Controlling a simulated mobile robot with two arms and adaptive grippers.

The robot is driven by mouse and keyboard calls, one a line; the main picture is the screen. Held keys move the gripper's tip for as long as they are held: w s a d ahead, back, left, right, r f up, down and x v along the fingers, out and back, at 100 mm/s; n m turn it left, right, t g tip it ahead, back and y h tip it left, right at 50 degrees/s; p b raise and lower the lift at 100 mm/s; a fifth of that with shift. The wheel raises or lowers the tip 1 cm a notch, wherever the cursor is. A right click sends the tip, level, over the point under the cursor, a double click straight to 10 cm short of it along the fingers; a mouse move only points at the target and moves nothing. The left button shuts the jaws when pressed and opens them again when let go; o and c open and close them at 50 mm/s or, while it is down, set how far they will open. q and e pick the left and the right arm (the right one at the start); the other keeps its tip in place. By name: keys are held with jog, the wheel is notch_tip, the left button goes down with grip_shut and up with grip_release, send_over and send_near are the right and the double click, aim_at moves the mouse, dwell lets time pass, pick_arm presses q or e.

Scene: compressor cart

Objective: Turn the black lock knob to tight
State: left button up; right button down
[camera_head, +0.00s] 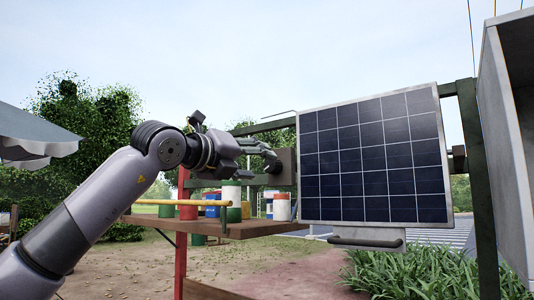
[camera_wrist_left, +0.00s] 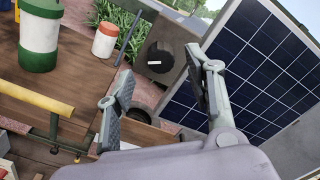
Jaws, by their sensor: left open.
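The black lock knob (camera_wrist_left: 158,58) shows in the left wrist view as a dark round part with a small pale mark, on the face of a grey-brown block. In the head view that block (camera_head: 286,166) sits at the left edge of the solar panel (camera_head: 375,160); the knob there is hard to make out. My left gripper (camera_head: 270,154) points at the block from the left. In the left wrist view its two fingers (camera_wrist_left: 160,82) are spread apart with nothing between them, and the knob lies beyond the tips, apart from them. My right gripper is not in view.
A wooden shelf (camera_head: 245,229) with a yellow rail (camera_head: 165,203) and several cans lies below my left arm. A white-and-green can (camera_wrist_left: 40,36) and an orange-white one (camera_wrist_left: 106,40) stand on it. A dark green post (camera_head: 477,185) and grey cabinet stand at the right.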

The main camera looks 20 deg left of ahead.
aim_at(268, 166)
pick_arm(q)
jog(key=p+x, duration=0.2)
jog(key=x, duration=0.2)
jog(key=shift+w+d, duration=0.15)
jog(key=shift+w, duration=0.2)
jog(key=c, duration=1.2)
jog(key=shift+o, duration=0.2)
